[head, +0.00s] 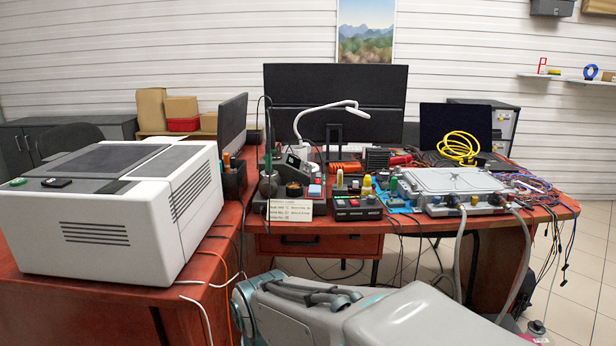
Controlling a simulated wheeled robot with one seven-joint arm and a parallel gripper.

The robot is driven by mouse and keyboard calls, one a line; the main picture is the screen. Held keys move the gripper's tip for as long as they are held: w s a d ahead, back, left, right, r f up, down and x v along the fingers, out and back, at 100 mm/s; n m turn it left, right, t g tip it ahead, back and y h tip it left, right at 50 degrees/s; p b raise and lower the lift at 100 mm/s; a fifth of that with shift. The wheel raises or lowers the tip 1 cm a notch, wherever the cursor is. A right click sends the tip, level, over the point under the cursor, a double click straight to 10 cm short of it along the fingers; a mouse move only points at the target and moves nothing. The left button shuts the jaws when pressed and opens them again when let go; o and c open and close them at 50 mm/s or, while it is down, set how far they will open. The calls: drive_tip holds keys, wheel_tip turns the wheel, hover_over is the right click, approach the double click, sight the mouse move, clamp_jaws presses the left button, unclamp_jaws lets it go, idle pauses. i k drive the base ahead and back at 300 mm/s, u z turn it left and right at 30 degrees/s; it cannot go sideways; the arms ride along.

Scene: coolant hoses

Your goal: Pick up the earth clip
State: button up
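I cannot single out the earth clip for sure in the head view. Several thin dark leads with small ends (565,268) hang over the right edge of the red desk, too small to identify. A small green item (18,182) and a small black item (57,183) lie on top of the white machine at the left. My grey arm fills the bottom middle, in front of the desk. I cannot make out my gripper's fingers there, and nothing held is visible.
The red desk (575,208) is crowded: a silver plate unit (450,181) with grey hoses, a yellow cable coil (458,147), a button box (357,208), a white card (291,209) and monitors (330,85). The white machine (120,215) blocks the left. Floor (590,250) is open at right.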

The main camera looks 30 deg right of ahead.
sight(394, 181)
drive_tip(key=z, duration=0.5)
drive_tip(key=i, duration=0.7)
drive_tip(key=z, duration=0.8)
